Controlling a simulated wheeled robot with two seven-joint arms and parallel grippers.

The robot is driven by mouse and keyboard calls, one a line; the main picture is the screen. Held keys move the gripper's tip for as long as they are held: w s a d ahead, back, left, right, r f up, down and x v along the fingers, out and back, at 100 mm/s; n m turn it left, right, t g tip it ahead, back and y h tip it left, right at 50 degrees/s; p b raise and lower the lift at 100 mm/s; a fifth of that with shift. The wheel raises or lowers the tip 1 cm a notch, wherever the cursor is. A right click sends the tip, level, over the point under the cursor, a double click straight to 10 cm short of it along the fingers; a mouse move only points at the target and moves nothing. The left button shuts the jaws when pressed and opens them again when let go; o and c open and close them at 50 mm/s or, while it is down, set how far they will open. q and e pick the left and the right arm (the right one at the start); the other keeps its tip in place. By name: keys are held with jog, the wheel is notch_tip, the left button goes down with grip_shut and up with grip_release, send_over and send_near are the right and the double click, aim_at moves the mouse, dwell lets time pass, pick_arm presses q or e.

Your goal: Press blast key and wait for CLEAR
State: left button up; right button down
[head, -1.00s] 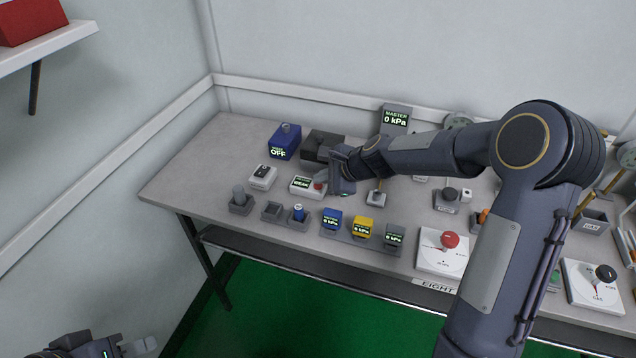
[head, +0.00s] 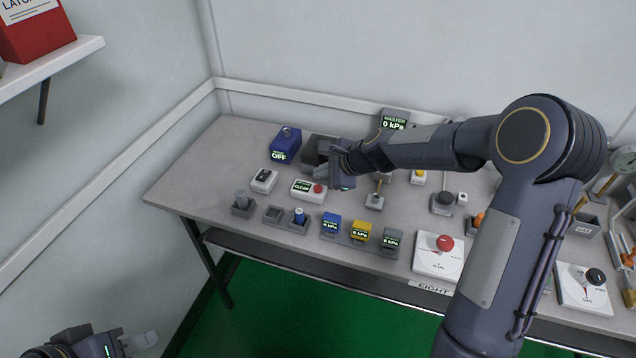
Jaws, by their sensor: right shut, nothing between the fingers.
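A white box (head: 302,187) stands on the grey bench with a small green-lit display (head: 302,187) that appears to read CLEAR. A red button (head: 319,188) sits at the box's right end and shows uncovered. My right gripper (head: 335,182) is shut and empty, just right of and behind the red button, seemingly apart from it. Its fingertips are partly hidden by its own body. My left gripper (head: 142,342) is at the bottom left, away from the bench; whether its fingers are apart is not clear.
A blue box (head: 285,146) reading OFF and a dark box (head: 313,148) stand behind. In front are grey holders (head: 273,213) and small blue (head: 331,223), yellow (head: 361,231) and grey (head: 391,240) gauges. A dial with a red knob (head: 445,243) stands right.

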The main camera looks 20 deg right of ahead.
aim_at(322, 191)
notch_tip(322, 191, up, 3)
jog(key=shift+r+p, duration=0.15)
jog(key=shift+p, duration=0.95)
